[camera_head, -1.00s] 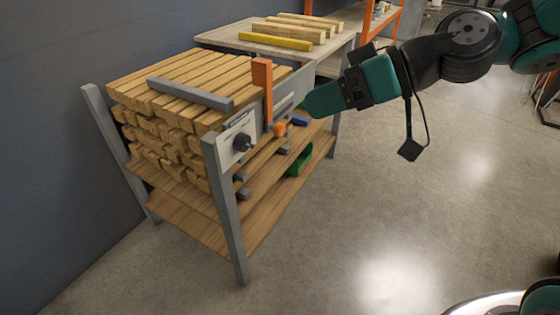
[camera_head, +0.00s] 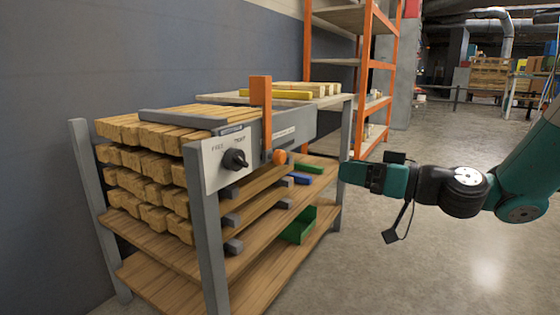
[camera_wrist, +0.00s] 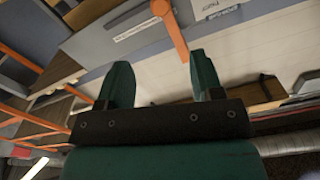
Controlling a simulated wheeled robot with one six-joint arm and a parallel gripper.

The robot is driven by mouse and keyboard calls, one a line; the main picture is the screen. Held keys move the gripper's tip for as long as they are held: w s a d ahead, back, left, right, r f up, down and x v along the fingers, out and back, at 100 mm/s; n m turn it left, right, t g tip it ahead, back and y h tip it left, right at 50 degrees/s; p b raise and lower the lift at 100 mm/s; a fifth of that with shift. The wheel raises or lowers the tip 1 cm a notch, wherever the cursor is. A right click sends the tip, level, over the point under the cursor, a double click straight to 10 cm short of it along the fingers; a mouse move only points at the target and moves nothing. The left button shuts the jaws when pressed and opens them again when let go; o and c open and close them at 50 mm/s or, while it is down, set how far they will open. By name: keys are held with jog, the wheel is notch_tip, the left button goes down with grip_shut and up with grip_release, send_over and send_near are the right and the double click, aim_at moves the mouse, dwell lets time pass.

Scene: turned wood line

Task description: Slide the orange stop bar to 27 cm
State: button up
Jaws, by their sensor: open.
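The orange stop bar (camera_head: 261,118) stands upright on the grey front rail (camera_head: 300,124) of the wood stand. An orange knob (camera_head: 279,157) sits low beside it. In the wrist view the orange bar (camera_wrist: 173,30) reaches down from the top edge, beyond the fingertips. My gripper (camera_head: 346,173) is to the right of the bar, apart from it. In the wrist view my gripper (camera_wrist: 157,80) has its two green fingers spread, with nothing held between them. Any scale marks on the rail are too small to read.
A black dial (camera_head: 235,159) on a white plate is left of the bar. Stacked wood strips (camera_head: 150,165) fill the stand's left side. A green bin (camera_head: 299,225) and blue block (camera_head: 299,178) are on its shelves. An orange rack (camera_head: 368,60) stands behind. Floor at right is clear.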

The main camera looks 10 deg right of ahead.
aim_at(284, 157)
jog(key=b+x, duration=0.1)
jog(key=x, duration=1.5)
jog(key=shift+w+a, duration=0.15)
jog(key=shift+a, duration=0.1)
